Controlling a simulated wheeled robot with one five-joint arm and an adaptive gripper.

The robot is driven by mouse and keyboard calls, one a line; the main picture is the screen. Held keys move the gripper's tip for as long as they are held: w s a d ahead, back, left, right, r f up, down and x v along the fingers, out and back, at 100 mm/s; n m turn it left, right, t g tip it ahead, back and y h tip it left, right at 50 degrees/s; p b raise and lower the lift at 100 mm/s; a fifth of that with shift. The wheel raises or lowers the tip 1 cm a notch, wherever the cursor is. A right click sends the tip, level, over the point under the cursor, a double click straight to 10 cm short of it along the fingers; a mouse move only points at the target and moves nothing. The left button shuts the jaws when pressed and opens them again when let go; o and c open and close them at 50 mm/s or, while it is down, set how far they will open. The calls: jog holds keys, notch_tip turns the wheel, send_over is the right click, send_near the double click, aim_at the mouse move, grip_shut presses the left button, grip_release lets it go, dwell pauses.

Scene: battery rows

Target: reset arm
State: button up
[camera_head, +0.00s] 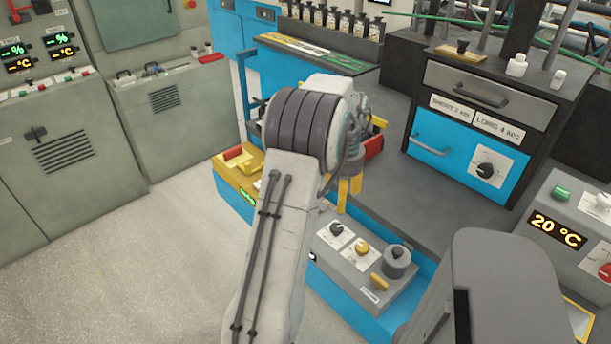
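My arm reaches up from the bottom middle and bends at a joint with dark bands. My gripper (349,187) hangs down behind this bend, with two yellow finger-like parts showing above the grey bench. The arm hides most of it, and whether the fingers are open or shut cannot be made out. No object is visible in it.
A grey control box with knobs (372,262) stands close below my gripper. A black and blue drawer unit (463,150) stands to the right, and a 20 °C display box (560,230) at the far right. Bare bench (425,205) lies between. Grey cabinets (60,150) stand left.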

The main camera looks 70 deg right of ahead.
dwell(0.5)
jog(key=w+a+f+n+y, duration=0.1)
jog(key=a+f+n+y, duration=0.2)
jog(key=a, duration=0.6)
jog(key=w+a+r+n+t+h+p, duration=0.1)
jog(key=w+a+r+n, duration=0.3)
jog(key=a, duration=0.8)
jog(key=w+a+r+n+t+h+p, duration=0.1)
jog(key=w+a+r+n, duration=0.4)
jog(key=w+a+n, duration=0.3)
jog(key=w+a+r+n+t+h+p, duration=0.1)
jog(key=w+a+r+n, duration=0.4)
jog(key=a, duration=1.1)
jog(key=shift+w+a+n, duration=0.25)
jog(key=shift+w+n, duration=0.45)
jog(key=shift+w, duration=0.55)
jog(key=shift+d+f, duration=0.1)
